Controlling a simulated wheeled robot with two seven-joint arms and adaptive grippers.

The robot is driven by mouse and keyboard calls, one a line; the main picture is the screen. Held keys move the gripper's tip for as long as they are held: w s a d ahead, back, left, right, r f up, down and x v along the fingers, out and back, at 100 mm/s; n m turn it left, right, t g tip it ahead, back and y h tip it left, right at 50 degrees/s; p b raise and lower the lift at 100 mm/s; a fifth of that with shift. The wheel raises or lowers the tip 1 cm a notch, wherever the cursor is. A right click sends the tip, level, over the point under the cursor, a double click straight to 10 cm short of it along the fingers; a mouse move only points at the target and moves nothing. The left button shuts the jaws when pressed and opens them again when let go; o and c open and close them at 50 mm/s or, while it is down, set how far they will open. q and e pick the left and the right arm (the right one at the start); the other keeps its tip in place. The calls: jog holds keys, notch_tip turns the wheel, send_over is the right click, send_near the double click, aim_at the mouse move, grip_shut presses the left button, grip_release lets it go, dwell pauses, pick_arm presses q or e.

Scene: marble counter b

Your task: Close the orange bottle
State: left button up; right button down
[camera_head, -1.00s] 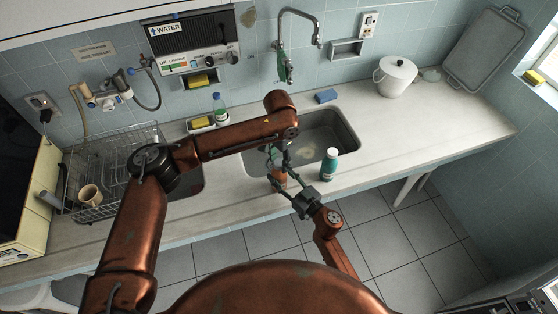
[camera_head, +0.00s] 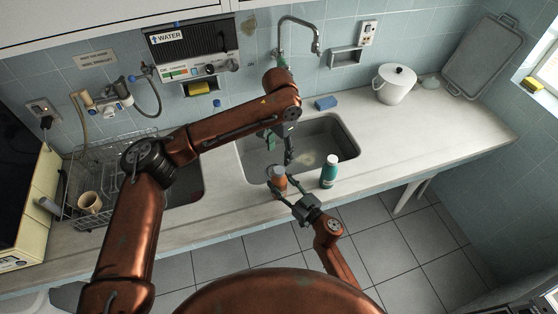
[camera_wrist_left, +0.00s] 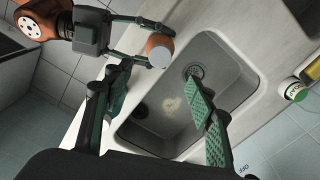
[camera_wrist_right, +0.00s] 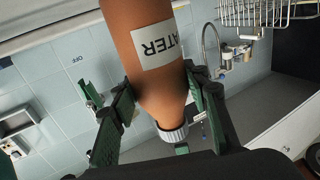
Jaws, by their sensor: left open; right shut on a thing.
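The orange bottle (camera_head: 279,178) is upright at the front edge of the sink. My right gripper (camera_head: 290,190) is shut around its body; both fingers flank it in the right wrist view (camera_wrist_right: 158,95). That view shows the bottle (camera_wrist_right: 145,50) upside down, its tapered neck ending in a white ridged ring (camera_wrist_right: 172,134). I cannot tell whether this ring is a cap. My left gripper (camera_head: 279,146) is open and empty over the sink, behind the bottle and apart from it. In the left wrist view the bottle (camera_wrist_left: 158,44) lies beyond the open left fingers (camera_wrist_left: 160,110).
A teal bottle (camera_head: 329,170) stands on the counter just right of the orange bottle. The sink (camera_head: 335,135) lies behind both.

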pick_arm(q)
jog(key=shift+r, duration=1.3)
pick_arm(e)
jog(key=c, duration=1)
grip_release()
jog(key=shift+c, duration=0.2)
jog(key=v, duration=1.2)
pick_arm(q)
jog(key=shift+a, duration=0.1)
